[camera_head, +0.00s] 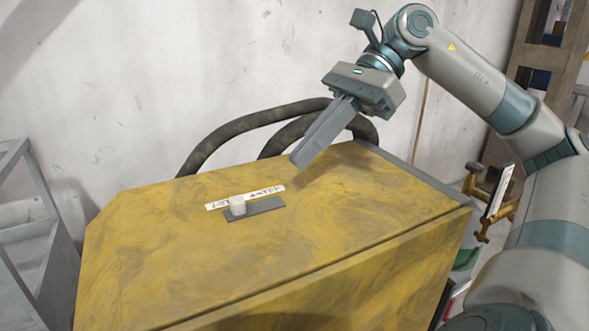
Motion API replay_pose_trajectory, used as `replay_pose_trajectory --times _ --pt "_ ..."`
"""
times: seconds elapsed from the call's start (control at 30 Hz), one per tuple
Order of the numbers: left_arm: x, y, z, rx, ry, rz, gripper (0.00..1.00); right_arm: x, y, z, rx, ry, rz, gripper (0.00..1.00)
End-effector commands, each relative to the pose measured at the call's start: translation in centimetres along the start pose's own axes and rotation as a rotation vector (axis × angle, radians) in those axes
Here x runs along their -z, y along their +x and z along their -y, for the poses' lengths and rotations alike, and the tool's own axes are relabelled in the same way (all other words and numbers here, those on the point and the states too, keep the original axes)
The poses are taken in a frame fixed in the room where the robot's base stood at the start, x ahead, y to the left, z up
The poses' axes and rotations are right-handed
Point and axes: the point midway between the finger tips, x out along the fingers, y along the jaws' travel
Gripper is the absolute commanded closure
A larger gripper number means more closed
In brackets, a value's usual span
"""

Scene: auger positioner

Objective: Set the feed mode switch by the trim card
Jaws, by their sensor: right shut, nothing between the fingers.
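The feed mode switch is a pale knob (237,206) on a dark grey plate (268,206) on top of the yellow machine housing (345,215). The knob stands at the plate's left end. A white label strip (262,194) with handwritten marks runs behind it, and the knob hides its middle. I cannot read the marks surely. My right gripper (301,160) is shut and empty, above and to the right of the switch, apart from it. A white card (498,192), possibly the trim card, hangs at the right, seen nearly edge-on, its writing unreadable. My left gripper is not in view.
Black hoses (235,127) curve behind the housing against the pale wall. A grey metal frame (35,225) stands at the left. A yellow-brown valve or clamp fitting (481,215) is beside the card. A shelf rises at the far right. The housing top around the switch is clear.

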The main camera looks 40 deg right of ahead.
Motion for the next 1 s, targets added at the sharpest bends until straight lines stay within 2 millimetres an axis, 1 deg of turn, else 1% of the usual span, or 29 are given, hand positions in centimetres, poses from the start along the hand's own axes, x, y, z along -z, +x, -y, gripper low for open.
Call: replay_pose_trajectory --times 0.03,0.17,0.33,0.6,1.0 --pt "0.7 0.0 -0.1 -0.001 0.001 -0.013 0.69 0.0 -0.9 0.1 0.003 0.000 0.002 1.00" --pt "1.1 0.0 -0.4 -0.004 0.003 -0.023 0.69 0.0 -2.9 0.1 0.001 0.001 0.001 1.00" --pt "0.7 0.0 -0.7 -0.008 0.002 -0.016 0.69 0.0 -4.3 0.0 0.001 0.001 0.000 1.00" --pt "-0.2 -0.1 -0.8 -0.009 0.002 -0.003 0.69 0.0 -4.7 0.0 0.000 0.000 0.000 1.00" --pt "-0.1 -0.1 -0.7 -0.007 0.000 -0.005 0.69 0.0 -4.7 0.0 0.000 0.000 0.000 1.00"
